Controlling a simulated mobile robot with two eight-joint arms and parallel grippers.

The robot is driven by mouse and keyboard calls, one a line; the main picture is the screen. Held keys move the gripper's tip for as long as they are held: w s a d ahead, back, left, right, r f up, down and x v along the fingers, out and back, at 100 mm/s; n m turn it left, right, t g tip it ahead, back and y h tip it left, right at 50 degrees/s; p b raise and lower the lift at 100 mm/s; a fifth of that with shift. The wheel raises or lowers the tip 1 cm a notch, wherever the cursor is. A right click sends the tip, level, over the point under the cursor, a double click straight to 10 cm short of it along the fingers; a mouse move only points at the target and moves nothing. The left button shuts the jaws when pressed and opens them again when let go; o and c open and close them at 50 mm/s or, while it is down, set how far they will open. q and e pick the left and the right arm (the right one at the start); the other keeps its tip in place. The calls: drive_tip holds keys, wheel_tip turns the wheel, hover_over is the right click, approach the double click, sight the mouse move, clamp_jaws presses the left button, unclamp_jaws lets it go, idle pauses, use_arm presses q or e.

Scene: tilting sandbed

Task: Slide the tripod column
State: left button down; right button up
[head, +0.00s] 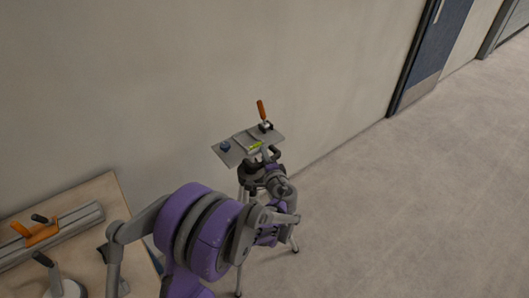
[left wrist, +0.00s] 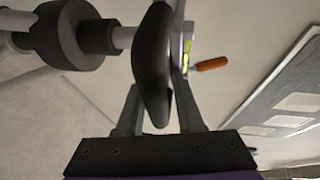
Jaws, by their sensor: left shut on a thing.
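The tripod stands on the floor near the wall, with its head (head: 252,172) under a grey top plate (head: 233,151). One leg (head: 294,242) shows beside my arm; much of the rest is hidden behind it. My left gripper (left wrist: 158,85) is at the tripod, its fingers on either side of a curved black handle (left wrist: 152,60), shut on it. In the left wrist view a black collar (left wrist: 68,35) on a pale rod lies left of the handle. A green level (head: 256,144) and an orange handle (head: 261,110) sit at the plate. My right gripper is out of view.
A wooden table (head: 95,200) at the left holds a grey rail (head: 75,225) with an orange clamp (head: 40,234), and a black-handled device (head: 62,285). The wall runs close behind the tripod. The floor to the right is clear, up to a blue door (head: 440,45).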

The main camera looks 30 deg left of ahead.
use_arm(q)
wheel_tip(320, 180, down, 4)
drive_tip(key=shift+s+d+r+b, duration=0.15)
drive_tip(key=shift+r+b, duration=0.1)
drive_tip(key=shift+b, duration=0.45)
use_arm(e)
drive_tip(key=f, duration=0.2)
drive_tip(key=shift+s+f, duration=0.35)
use_arm(q)
drive_tip(key=c, duration=0.7)
unclamp_jaws()
drive_tip(key=v, duration=1)
drive_tip(key=shift+s+d+r, duration=0.15)
drive_tip(key=shift+s+d, duration=0.05)
drive_tip(key=shift+d, duration=0.05)
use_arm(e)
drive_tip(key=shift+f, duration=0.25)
